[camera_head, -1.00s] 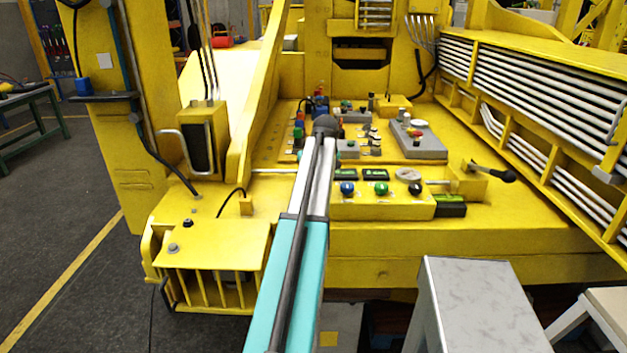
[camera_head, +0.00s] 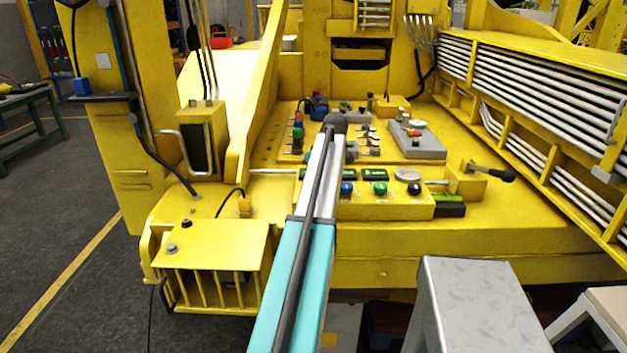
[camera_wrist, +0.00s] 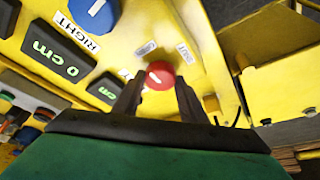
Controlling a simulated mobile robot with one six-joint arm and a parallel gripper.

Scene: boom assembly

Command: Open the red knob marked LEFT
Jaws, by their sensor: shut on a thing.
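In the wrist view a round red knob (camera_wrist: 159,75) with a white mark across its face sits on a yellow panel (camera_wrist: 165,28). The two dark fingers of my gripper (camera_wrist: 160,84) stand on either side of it, closed on it. Small white labels lie just beyond the knob; I cannot read them clearly. A blue knob (camera_wrist: 93,12) beside a label reading RIGHT is at the upper left. In the head view my arm covers the red knob and my gripper.
Green-lit displays reading cm (camera_wrist: 58,58) are left of the knob in the wrist view. In the head view, blue, green (camera_head: 380,188) and black knobs line the control box. A lever (camera_head: 490,172) sits at right. A grey stand (camera_head: 475,300) is in front.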

